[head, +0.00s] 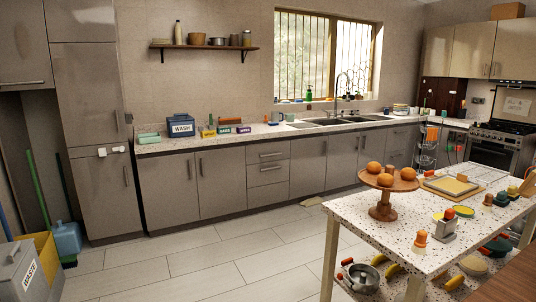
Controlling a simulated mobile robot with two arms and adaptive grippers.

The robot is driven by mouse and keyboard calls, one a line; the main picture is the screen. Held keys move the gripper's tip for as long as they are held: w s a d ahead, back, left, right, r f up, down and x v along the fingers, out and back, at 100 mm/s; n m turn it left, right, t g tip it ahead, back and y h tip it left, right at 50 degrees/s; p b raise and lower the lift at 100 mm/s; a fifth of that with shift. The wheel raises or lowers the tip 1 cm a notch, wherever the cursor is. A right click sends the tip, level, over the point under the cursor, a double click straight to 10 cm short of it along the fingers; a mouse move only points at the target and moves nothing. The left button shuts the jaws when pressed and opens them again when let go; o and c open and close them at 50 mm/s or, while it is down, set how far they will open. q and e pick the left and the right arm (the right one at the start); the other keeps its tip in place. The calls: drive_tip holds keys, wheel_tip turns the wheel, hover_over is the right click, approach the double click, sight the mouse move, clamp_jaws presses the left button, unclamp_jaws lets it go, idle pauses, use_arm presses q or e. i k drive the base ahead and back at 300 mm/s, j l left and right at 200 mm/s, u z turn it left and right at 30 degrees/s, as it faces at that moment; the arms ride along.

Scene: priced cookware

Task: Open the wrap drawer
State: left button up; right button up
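A stack of grey drawers stands in the base cabinets under the far counter, with an upper drawer (268,148), a middle drawer (268,174) and a lower drawer (267,197). Bar handles show on the upper two. All look closed. No label that marks one as the wrap drawer can be read from here. Neither of my grippers is in view.
A speckled table (365,220) with a cake stand of oranges (383,208) stands at the right, with pans beneath it. A waste bin (30,272) and yellow box are at the lower left. The tiled floor (220,258) between is mostly clear.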

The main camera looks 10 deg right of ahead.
sight(256, 153)
drive_tip(key=i, duration=2.25)
drive_tip(key=i+z, duration=0.1)
drive_tip(key=i, duration=2.2)
drive_tip(key=i+j, duration=0.15)
drive_tip(key=i, duration=1)
drive_tip(key=i+j+z, duration=0.1)
drive_tip(key=i, duration=1)
